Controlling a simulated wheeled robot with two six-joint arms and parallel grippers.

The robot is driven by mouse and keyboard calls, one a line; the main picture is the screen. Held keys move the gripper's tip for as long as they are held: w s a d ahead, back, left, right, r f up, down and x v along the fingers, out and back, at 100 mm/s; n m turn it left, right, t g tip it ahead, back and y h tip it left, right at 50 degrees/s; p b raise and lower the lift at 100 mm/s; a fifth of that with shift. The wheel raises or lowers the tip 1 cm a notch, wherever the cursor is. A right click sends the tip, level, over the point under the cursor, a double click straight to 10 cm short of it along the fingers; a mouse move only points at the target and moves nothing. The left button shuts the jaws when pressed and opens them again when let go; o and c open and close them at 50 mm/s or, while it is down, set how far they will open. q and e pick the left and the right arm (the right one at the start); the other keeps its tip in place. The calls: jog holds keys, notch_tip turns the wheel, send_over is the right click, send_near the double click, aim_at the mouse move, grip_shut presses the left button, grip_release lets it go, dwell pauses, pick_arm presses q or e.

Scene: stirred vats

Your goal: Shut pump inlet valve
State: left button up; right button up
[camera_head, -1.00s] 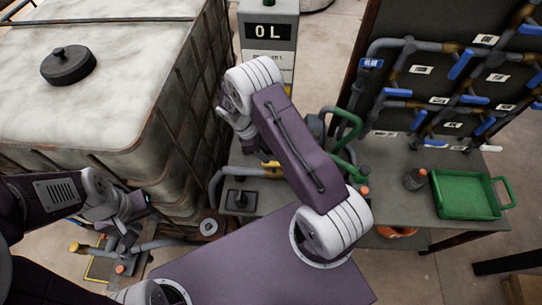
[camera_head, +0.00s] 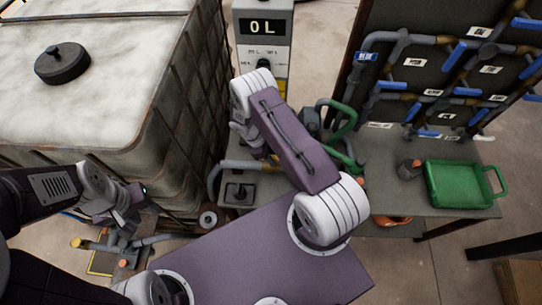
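Grey pipework with a blackish switch box (camera_head: 238,193) stands on the bench beside the tank, and a grey pipe (camera_head: 214,180) bends up at its left. A green pump hose (camera_head: 345,125) curves behind my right arm. I cannot tell which part is the pump inlet valve; it may be hidden behind the arm. My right gripper (camera_head: 262,150) reaches down over this pipework; its fingers are mostly hidden by my forearm. My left gripper (camera_head: 128,205) hangs by the tank's lower corner, above a pipe with a yellow end (camera_head: 82,243). Its fingers are too small to judge.
A large caged white tank (camera_head: 110,100) with a black lid fills the left. A display post (camera_head: 264,30) reads 0 L. At right are a pipe board with blue-handled valves (camera_head: 455,55), a small dark bottle (camera_head: 409,169) and a green tray (camera_head: 460,185).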

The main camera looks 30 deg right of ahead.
grip_shut()
jog(key=shift+f+m+b, duration=0.1)
jog(key=shift+m+b, duration=0.6)
jog(key=shift+b, duration=0.1)
jog(key=shift+m+g+y+b, duration=0.5)
jog(key=shift+m+y+b, duration=0.1)
jog(key=shift+m+b, duration=0.6)
jog(key=m+b, duration=0.1)
jog(key=m, duration=0.1)
jog(key=m+y+b, duration=0.1)
jog(key=m+b, duration=0.1)
jog(key=shift+m+g+y, duration=0.3)
jog(key=shift+g, duration=0.1)
jog(key=m+y+b, duration=0.1)
jog(key=m, duration=0.3)
jog(key=shift+y+b, duration=0.3)
jog(key=shift+r+m+y, duration=0.1)
jog(key=shift+m+y, duration=0.35)
jog(key=shift+m, duration=0.95)
jog(key=shift+r+m+y, duration=0.1)
jog(key=shift+m+y, duration=0.35)
jog(key=shift+m, duration=0.95)
jog(key=shift+t, duration=0.3)
